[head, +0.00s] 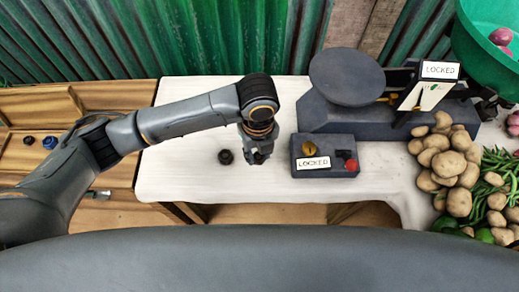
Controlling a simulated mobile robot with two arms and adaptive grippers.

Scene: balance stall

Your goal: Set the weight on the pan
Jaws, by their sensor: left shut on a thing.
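My left gripper (258,157) points down over the white table, just left of the small locked box. It is shut on a small dark weight, mostly hidden by the fingers. I cannot tell whether that weight touches the table. Another small dark round weight (225,157) stands on the table to the left of the gripper. The round dark pan (346,77) sits on top of the scale (390,117), behind and to the right of the gripper. Nothing lies on the pan. My right gripper is not in view.
A dark box (325,170) with a "LOCKED" label, a yellow knob and a red part stands in front of the scale. Potatoes (459,198) and green beans heap at the right. A green basin (475,45) is at upper right. The table (180,175) is clear at left.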

